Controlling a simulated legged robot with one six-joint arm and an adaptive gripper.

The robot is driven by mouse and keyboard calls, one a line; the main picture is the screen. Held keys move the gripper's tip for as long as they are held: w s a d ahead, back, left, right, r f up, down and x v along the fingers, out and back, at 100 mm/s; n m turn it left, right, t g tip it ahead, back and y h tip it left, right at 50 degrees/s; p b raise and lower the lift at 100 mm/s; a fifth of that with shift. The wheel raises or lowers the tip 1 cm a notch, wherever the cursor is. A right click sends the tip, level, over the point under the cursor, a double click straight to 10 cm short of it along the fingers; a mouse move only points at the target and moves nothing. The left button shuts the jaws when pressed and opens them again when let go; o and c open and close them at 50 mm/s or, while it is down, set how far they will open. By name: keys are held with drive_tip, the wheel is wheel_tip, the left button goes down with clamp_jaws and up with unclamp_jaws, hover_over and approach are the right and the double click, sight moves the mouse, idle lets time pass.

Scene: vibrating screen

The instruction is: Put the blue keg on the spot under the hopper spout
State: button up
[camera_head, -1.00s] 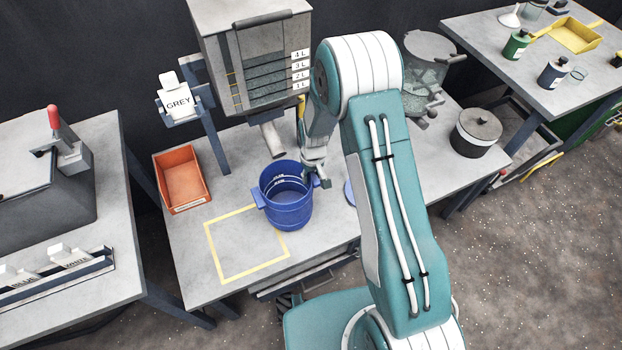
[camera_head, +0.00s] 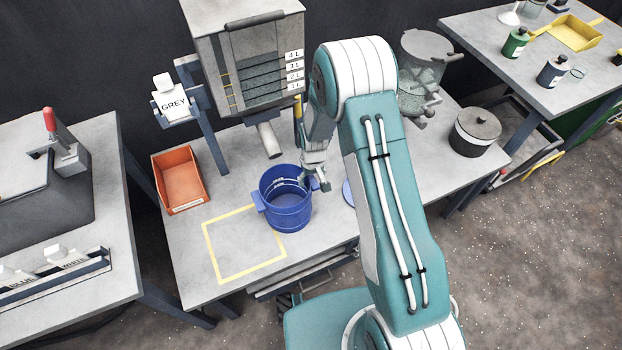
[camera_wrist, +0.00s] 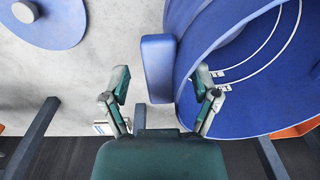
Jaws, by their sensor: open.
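The blue keg (camera_head: 287,215) stands upright and open-topped on the middle table, in front of the hopper spout (camera_head: 268,140). Its base overlaps the right side of the yellow outline (camera_head: 224,279). My gripper (camera_head: 320,182) is at the keg's right side. In the wrist view my gripper (camera_wrist: 163,88) is open, with its fingers on either side of a blue handle block (camera_wrist: 158,68) and visible gaps at both sides. The keg wall (camera_wrist: 240,110) fills the right of that view. The table surface directly under the spout is partly hidden by the keg.
A blue lid with a knob (camera_wrist: 45,22) lies on the table, mostly hidden by my arm in the head view. An orange bin (camera_head: 181,182) stands left of the spout. The hopper (camera_head: 250,60) and GREY card stand (camera_head: 172,100) rise behind. A lidded pot (camera_head: 475,133) is right.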

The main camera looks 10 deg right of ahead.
drive_tip(key=s+d+r+t, duration=0.1)
drive_tip(key=s+r, duration=0.1)
drive_tip(key=r, duration=1)
drive_tip(key=s+d+r+t, duration=0.1)
drive_tip(key=s+r, duration=0.1)
drive_tip(key=r, duration=1)
drive_tip(key=s+d+r+m+t, duration=0.1)
drive_tip(key=s+d+r, duration=0.1)
drive_tip(key=s+r, duration=0.6)
drive_tip(key=s+d+r+m+t, duration=0.2)
drive_tip(key=s+r, duration=0.6)
drive_tip(key=s, duration=0.5)
drive_tip(key=shift+d+t, duration=0.15)
drive_tip(key=shift+t, duration=0.15)
